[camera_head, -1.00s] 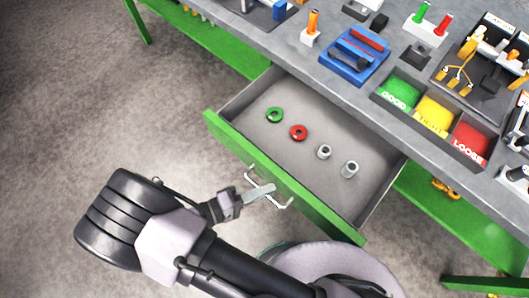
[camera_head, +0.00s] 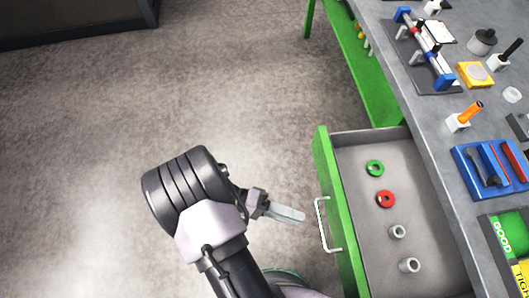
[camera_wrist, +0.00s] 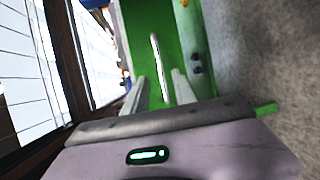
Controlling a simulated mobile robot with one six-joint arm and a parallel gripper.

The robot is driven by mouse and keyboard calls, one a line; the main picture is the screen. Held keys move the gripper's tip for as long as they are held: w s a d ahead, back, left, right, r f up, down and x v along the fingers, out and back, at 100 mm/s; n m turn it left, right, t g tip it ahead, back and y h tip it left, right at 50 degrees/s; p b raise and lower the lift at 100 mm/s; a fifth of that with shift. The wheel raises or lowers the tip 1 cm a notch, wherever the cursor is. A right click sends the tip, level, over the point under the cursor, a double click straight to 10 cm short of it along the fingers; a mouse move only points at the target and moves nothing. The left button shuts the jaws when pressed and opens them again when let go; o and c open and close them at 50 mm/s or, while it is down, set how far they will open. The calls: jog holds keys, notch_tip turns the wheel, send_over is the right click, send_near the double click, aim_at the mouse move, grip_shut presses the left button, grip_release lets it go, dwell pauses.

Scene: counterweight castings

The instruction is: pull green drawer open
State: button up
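The green drawer (camera_head: 328,178) stands pulled out from under the grey bench, with its inside showing. Its pale bar handle (camera_head: 321,226) is on the green front. My gripper (camera_head: 303,216) is just left of the handle, with a small gap between them in the head view. In the wrist view, my gripper's two fingers (camera_wrist: 159,88) are apart with nothing held between them. The handle (camera_wrist: 157,62) lies ahead of the fingers, in line with the space between them, against the green front (camera_wrist: 139,38).
In the drawer lie a green ring (camera_head: 375,168), a red ring (camera_head: 386,199) and two grey cylinders (camera_head: 397,232). The bench top (camera_head: 432,120) carries tools, a blue tray (camera_head: 467,160) and labelled bins. The floor (camera_head: 90,190) at left is clear.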

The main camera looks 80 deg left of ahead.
jog(key=v, duration=0.8)
jog(key=shift+s+a+p, duration=0.2)
jog(key=shift+s+p, duration=0.15)
jog(key=shift+p, duration=0.1)
jog(key=w+d+r+m+g+h, duration=0.1)
jog(key=w+d+r+m+g, duration=0.15)
jog(key=w+r+g, duration=0.4)
jog(key=w+d+r+m+g+h, duration=0.1)
jog(key=w+r+m+g, duration=0.25)
jog(key=w+r, duration=0.65)
jog(key=w+d+r+m+g+y, duration=0.2)
jog(key=w+d+r+g+y, duration=0.25)
jog(key=w+d, duration=0.4)
jog(key=d+r+m+t+y, duration=0.3)
jog(key=d+r+m, duration=0.1)
jog(key=d, duration=0.6)
jog(key=d+r+m+t+y, duration=0.3)
jog(key=d+r+m, duration=0.2)
jog(key=d, duration=0.5)
jog(key=shift+s+r+m+y, duration=0.3)
jog(key=shift+r+y, duration=0.05)
jog(key=shift+r, duration=0.05)
